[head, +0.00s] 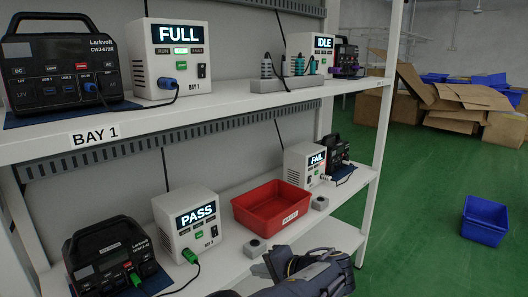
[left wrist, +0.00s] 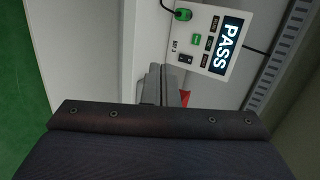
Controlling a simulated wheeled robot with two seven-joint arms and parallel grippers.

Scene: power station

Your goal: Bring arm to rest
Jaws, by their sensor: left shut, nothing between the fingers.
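My left gripper (head: 266,266) is low in the head view, in front of the lower shelf's front edge. Its fingers are shut with nothing between them. In the left wrist view the closed fingers (left wrist: 158,84) point toward the lower shelf, below a white box marked PASS (left wrist: 218,42). That box also stands on the lower shelf in the head view (head: 187,222). My grey and dark arm (head: 315,272) covers part of the shelf edge. My right gripper does not show in either view.
The lower shelf holds a black power station (head: 108,258), a red bin (head: 272,206) and a FAIL box (head: 304,165). The upper shelf (head: 190,112) overhangs them. A blue bin (head: 485,220) is on the green floor, right, with open floor around it. Cardboard boxes (head: 455,100) lie behind.

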